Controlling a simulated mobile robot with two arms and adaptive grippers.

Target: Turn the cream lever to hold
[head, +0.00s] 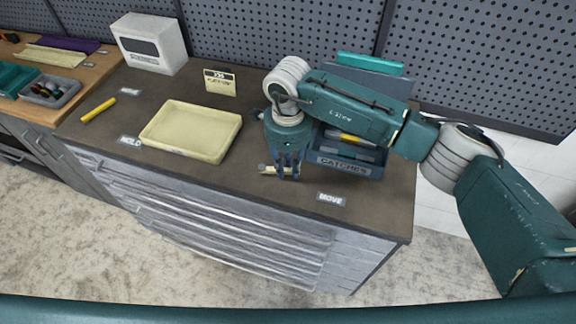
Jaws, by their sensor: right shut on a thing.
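My right gripper (287,174) points down at the front of the dark counter, left of the MOVE label (331,199). It is shut on the cream lever (270,170), a small pale piece that shows between and beside the fingers. A grey knob-like end shows at its left; the fingers hide part of the lever. The HOLD label (131,141) lies to the left, at the front edge of the counter. My left gripper is out of view.
A cream tray (168,151) stands between the HOLD label and my right gripper. A blue bin marked CATCHES (344,171) is close to its right. A yellow stick (98,110), a small sign (219,82) and a white box (149,42) are further left.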

